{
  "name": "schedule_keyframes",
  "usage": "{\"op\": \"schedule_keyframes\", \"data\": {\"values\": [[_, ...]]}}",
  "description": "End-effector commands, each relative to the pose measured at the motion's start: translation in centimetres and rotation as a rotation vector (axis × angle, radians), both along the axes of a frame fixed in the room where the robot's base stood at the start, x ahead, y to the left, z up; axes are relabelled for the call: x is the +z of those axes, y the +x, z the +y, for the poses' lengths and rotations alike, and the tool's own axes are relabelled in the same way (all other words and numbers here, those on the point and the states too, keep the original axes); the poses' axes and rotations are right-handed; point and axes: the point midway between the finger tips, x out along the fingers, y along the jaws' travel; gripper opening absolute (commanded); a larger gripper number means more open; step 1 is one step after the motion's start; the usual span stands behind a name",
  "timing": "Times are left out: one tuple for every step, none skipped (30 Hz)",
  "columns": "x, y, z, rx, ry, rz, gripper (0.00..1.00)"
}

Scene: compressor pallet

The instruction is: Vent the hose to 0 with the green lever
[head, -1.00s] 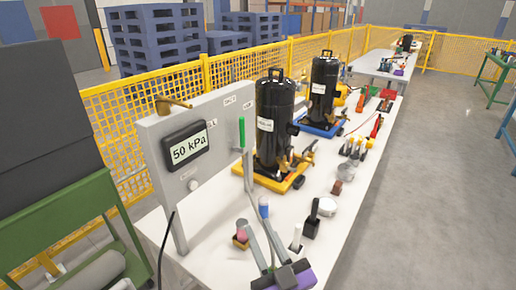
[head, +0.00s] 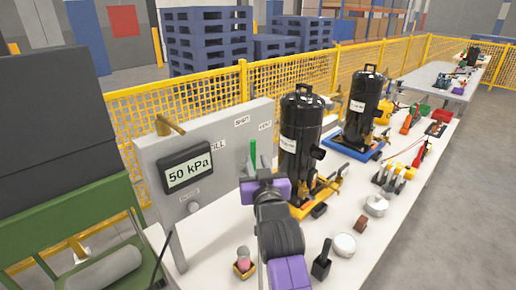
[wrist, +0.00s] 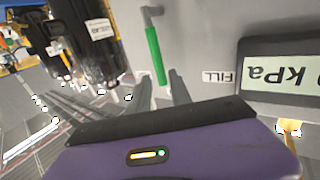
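The green lever (head: 252,154) stands on the right part of the grey panel (head: 225,165), near the labels FILL, SHUT and VENT. The panel's display (head: 187,172) reads 50 kPa. My gripper, purple and dark, is in front of the panel just below the lever in the head view, its fingers largely hidden there. In the wrist view, which shows the panel upside down, the fingers (wrist: 160,75) are open and apart. The green lever (wrist: 153,50) shows with its free end between the fingertips; I cannot tell whether they touch it.
Black compressors (head: 301,140) stand on the white table (head: 335,268) right of the panel, close to my gripper. A white round tin (head: 344,245), a dark block tool (head: 321,262) and a small holder (head: 244,268) lie in front. A yellow mesh fence (head: 215,92) runs behind.

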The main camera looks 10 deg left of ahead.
Motion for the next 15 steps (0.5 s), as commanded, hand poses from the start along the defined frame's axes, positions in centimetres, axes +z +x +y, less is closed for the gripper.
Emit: {"op": "schedule_keyframes", "data": {"values": [[0.2,0.6,0.1,-0.001,0.001,0.0,0.25],[0.2,0.9,0.2,-0.001,0.001,0.0,0.25],[0.2,1.5,0.4,-0.001,0.001,-0.001,0.25],[0.3,1.8,0.6,-0.001,0.001,-0.001,0.25],[0.2,2.2,0.7,-0.001,0.001,0.0,0.25],[0.3,2.8,0.9,-0.001,0.002,-0.002,0.25],[0.2,3.2,1.0,-0.001,0.0,-0.001,0.25],[0.2,3.6,1.1,-0.001,0.001,-0.001,0.25],[0.2,4.0,1.3,-0.001,0.002,-0.002,0.25],[0.2,4.4,1.4,-0.001,0.002,-0.002,0.25],[0.2,4.7,1.4,-0.001,0.001,-0.001,0.25],[0.2,5.1,1.6,-0.001,0.003,-0.001,0.25],[0.2,5.3,1.7,-0.001,0.002,-0.002,0.25],[0.1,5.6,1.7,-0.001,0.002,-0.002,0.25],[0.2,5.8,1.8,-0.001,0.002,-0.002,0.25]]}}
